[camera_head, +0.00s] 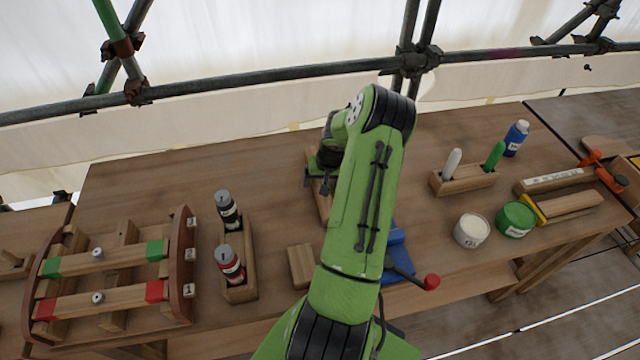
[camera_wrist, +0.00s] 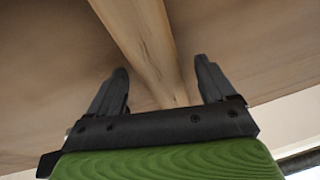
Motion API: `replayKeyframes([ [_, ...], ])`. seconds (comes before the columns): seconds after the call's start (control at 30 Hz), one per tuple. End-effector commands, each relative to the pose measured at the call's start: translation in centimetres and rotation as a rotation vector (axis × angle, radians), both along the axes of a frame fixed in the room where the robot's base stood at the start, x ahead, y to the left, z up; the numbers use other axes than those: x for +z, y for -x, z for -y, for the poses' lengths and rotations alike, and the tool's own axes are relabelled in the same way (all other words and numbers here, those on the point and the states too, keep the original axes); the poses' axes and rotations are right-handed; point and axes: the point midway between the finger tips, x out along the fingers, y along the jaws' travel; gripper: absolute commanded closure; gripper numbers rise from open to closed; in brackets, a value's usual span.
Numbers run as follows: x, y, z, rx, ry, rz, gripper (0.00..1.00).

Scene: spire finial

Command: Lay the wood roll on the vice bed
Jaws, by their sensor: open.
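A long pale wooden piece (camera_wrist: 145,40), which looks like the wood roll, runs between my gripper's fingers in the wrist view. In the head view a strip of wood (camera_head: 323,207) shows below my gripper (camera_head: 316,185), partly hidden by my arm. My gripper (camera_wrist: 160,70) is open, with one finger on each side of the piece; I cannot tell whether either touches it. The blue vice (camera_head: 396,238) stands on the bench to the right of my arm, its handle ending in a red knob (camera_head: 431,282). My arm hides much of the vice and its bed.
A small wooden block (camera_head: 301,266) lies left of my arm. A holder with two dark-capped bottles (camera_head: 240,290) and a wooden frame (camera_head: 110,278) stand further left. Tins (camera_head: 472,230), a marker holder (camera_head: 465,179) and a clamp (camera_head: 605,172) are right. Scaffold poles cross behind.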

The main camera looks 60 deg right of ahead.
Motion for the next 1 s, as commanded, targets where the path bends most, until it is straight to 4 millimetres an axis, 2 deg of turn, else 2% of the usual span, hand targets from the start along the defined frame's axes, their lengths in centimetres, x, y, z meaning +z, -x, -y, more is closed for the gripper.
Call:
replayKeyframes([
  [0.1, 0.1, 0.0, 0.0, 0.0, 0.001, 0.001, 0.18],
  [0.5, 0.1, 0.0, 0.0, 0.0, 0.0, 0.0, 0.8],
  [0.57, 0.1, 0.0, 0.0, -0.001, 0.0, 0.0, 0.87],
  [0.67, 0.1, 0.0, 0.0, -0.001, 0.0, 0.0, 0.88],
  [0.7, 0.1, 0.0, 0.0, -0.001, 0.001, 0.001, 0.94],
  [0.87, 0.1, 0.0, 0.0, -0.001, 0.0, -0.001, 0.94],
  [0.93, 0.5, 0.1, 0.1, -0.001, 0.001, 0.0, 0.95],
  [0.97, 0.9, 0.0, 0.1, -0.002, 0.003, 0.0, 1.0],
  [1.0, 1.6, 0.0, 0.1, -0.001, 0.005, 0.001, 1.0],
])
